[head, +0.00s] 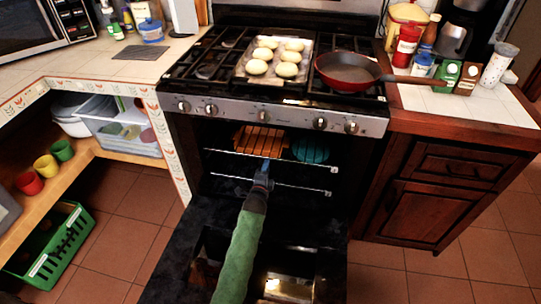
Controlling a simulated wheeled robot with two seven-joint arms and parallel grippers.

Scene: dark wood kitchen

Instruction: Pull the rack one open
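The oven (178,150) stands with its door (180,245) folded down. Inside are an upper wire rack (315,164) and a lower wire rack (305,188), with both front rails showing. An orange slatted item (245,139) and a teal round item (311,149) sit inside the oven, at the upper rack's level. My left gripper (264,168) is at the oven mouth, in front of the racks near the middle of their front rails. Its fingers are small and dark; I cannot tell whether they touch or grip a rail. My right gripper is not in view.
On the stovetop are a tray of buns (243,73) and a red pan (346,70), its handle reaching right. A wooden cabinet (421,205) stands right of the oven.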

